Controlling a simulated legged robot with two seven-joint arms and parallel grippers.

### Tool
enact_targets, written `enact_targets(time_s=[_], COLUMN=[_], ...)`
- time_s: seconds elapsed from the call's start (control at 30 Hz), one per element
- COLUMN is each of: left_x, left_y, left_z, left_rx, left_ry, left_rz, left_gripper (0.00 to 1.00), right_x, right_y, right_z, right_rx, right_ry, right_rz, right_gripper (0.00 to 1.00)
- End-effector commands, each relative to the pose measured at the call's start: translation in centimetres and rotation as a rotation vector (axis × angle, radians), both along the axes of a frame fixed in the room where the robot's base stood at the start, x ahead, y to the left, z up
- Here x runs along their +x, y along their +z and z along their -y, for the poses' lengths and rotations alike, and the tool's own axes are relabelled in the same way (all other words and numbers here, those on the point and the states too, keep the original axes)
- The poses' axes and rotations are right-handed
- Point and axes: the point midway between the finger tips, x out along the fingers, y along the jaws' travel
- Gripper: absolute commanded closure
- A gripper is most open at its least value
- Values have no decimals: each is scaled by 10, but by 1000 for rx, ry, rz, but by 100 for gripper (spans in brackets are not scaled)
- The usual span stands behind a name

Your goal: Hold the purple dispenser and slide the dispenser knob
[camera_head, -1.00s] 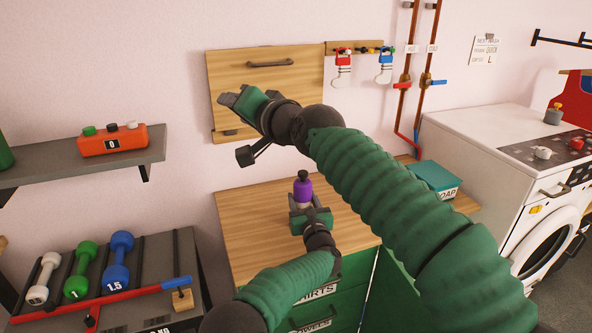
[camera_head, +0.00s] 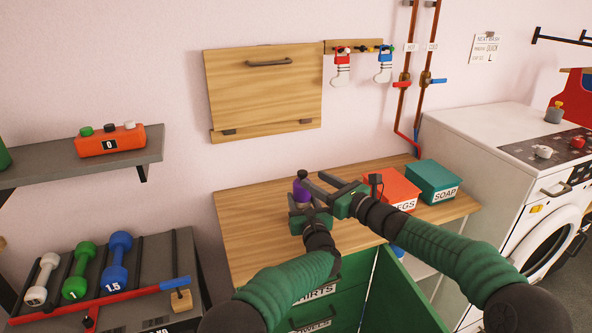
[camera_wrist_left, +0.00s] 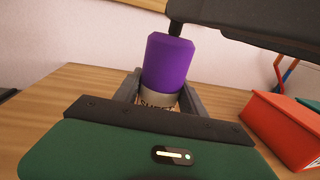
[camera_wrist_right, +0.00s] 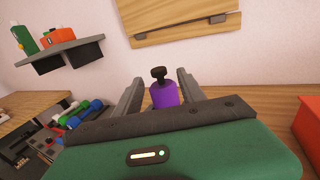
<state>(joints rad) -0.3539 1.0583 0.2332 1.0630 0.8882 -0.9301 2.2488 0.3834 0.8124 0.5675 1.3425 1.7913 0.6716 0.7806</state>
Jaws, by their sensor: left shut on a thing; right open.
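The purple dispenser (camera_head: 301,191) stands upright on the wooden counter, with a dark knob (camera_head: 302,174) on top. My left gripper (camera_head: 300,211) is shut around its pale lower part, which carries partly hidden lettering. My right gripper (camera_head: 325,185) is open and empty, just right of the dispenser at about knob height. In the right wrist view the knob (camera_wrist_right: 158,74) and purple body (camera_wrist_right: 164,95) lie ahead, between the open fingertips.
A red pegs box (camera_head: 397,186) and a green soap box (camera_head: 436,180) stand on the wooden counter (camera_head: 245,220) to the right. A wooden panel (camera_head: 263,92) hangs on the wall behind. A shelf (camera_head: 80,160) and dumbbell rack are at left, a washing machine (camera_head: 490,150) at right.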

Motion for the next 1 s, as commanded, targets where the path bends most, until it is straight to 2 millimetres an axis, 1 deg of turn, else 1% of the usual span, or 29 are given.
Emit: enact_targets(time_s=[0.03, 0.1, 0.23, 0.33, 0.5, 0.8, 1.0], left_x=[0, 0, 0, 0, 0, 0, 0], left_y=[1, 1, 1, 2, 2, 2, 2], left_z=[0, 0, 1, 1, 1, 1, 1], left_rx=[0, 0, 1, 1, 1, 1, 1], left_ry=[0, 0, 0, 0, 0, 0, 0], left_rz=[2, 2, 3, 3, 3, 3, 3], left_gripper=[100, 100, 100, 100, 100, 100, 100], right_x=[9, 23, 43, 55, 64, 66, 66], right_y=[0, -1, -1, 0, 1, 1, 1], right_z=[-11, -23, -42, -49, -59, -60, -60], right_rx=[2, 0, -1, -1, -2, -1, -1], right_ry=[5, 4, 3, 0, 0, 0, 0], right_rz=[1, 3, 4, 2, 3, 1, 1], right_gripper=[53, 53, 53, 53, 53, 53, 79])
